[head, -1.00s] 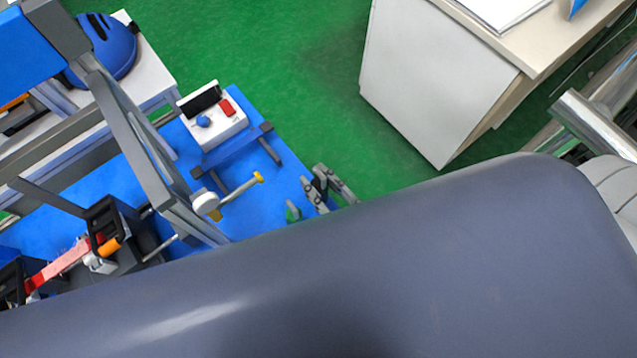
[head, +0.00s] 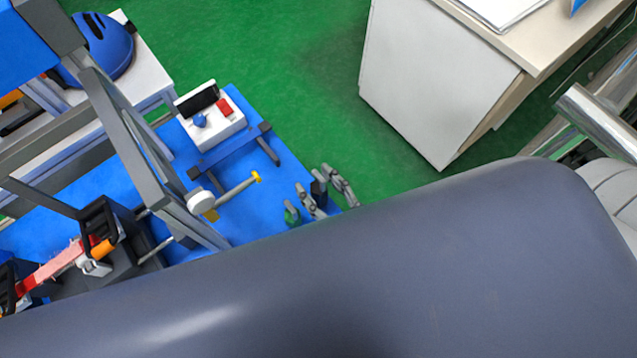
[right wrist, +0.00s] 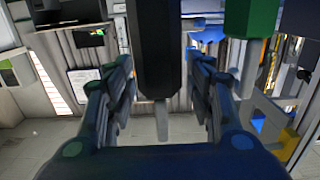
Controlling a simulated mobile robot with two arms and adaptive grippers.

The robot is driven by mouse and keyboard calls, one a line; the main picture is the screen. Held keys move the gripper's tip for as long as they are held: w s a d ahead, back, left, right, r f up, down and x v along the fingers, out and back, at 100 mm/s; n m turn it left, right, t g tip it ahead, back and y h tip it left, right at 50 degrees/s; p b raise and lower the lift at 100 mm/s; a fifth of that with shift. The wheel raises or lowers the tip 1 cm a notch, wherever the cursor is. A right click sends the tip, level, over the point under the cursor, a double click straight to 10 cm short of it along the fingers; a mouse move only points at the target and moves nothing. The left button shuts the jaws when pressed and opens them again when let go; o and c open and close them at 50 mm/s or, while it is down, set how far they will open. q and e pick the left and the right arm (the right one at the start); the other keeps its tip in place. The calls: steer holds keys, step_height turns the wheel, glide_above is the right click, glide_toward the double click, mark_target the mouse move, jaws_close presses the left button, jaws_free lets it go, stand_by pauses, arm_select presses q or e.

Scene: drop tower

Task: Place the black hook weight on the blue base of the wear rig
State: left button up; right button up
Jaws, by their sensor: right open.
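The black hook weight (head: 318,189) stands at the right end of the blue base (head: 272,190) in the head view; whether its underside touches the base cannot be seen. My right gripper (head: 325,188) is open, with one finger on each side of the weight. In the right wrist view the dark weight (right wrist: 158,50) with its grey tip is between the spread fingers of the right gripper (right wrist: 164,88), with gaps on both sides. A green weight (head: 291,214) is just left of the gripper; its green body (right wrist: 251,16) shows in the right wrist view. My left gripper is not in view.
The wear rig's grey frame (head: 140,165) rises at the left. A rod with a yellow tip (head: 240,186) points towards the weights. A white control box (head: 212,117) sits on the back of the base. A white cabinet (head: 440,80) stands beyond open green floor. A large grey surface hides the foreground.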

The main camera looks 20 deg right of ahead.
steer(key=shift+s+r, duration=0.1)
steer(key=shift+r, duration=0.1)
steer(key=p+v, duration=0.2)
steer(key=v, duration=1)
steer(key=shift+p, duration=0.35)
steer(key=shift+f, duration=0.1)
steer(key=s+d+f+g+h, duration=0.1)
steer(key=d+f+g+h, duration=0.15)
steer(key=f, duration=0.95)
steer(key=s+d+f+g+h, duration=0.15)
steer(key=f+g, duration=0.25)
steer(key=f, duration=0.8)
steer(key=s+d+f+g+h, duration=0.1)
steer(key=s+d+f+g, duration=0.1)
steer(key=s+f+g, duration=0.2)
steer(key=s+d+f+m+g+h, duration=0.1)
steer(key=s+d+f+g, duration=0.2)
steer(key=s+f+g, duration=0.2)
steer(key=s+f, duration=0.3)
steer(key=f, duration=0.3)
steer(key=shift+d+m, duration=0.2)
steer(key=shift+m, duration=0.1)
